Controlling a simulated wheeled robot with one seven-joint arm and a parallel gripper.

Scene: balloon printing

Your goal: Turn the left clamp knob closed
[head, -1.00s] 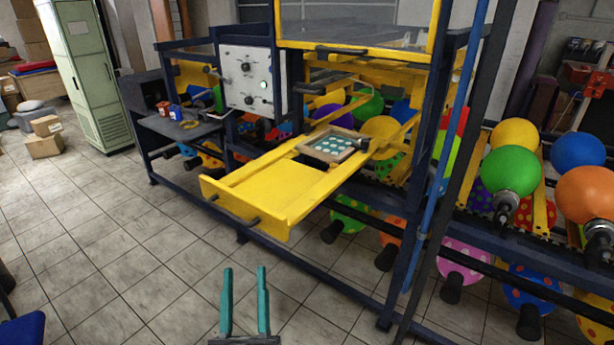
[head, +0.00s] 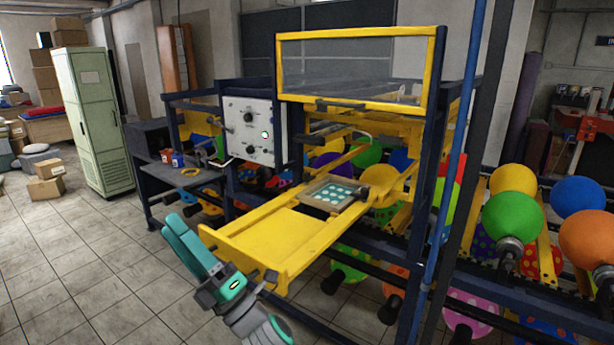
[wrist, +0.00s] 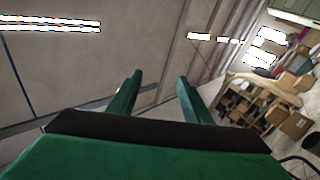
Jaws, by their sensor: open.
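The yellow printing bed (head: 280,240) sticks out from the machine's front, with a square framed plate (head: 334,192) of pale round spots on it. A dark knob (head: 362,191) shows at the plate's right edge. I cannot pick out a separate knob at the plate's left edge. A dark peg (head: 271,277) shows at the bed's near corner. My teal gripper (head: 170,224) is open and empty, raised in front of the bed's left end, fingers pointing up and left. In the wrist view its two fingers (wrist: 159,82) stand apart with nothing between them.
A white control panel (head: 250,130) with dark knobs stands behind the bed, left of the yellow-framed window (head: 355,70). A grey side shelf (head: 180,175) is at left. A blue upright post (head: 452,170) and several balloons stand right.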

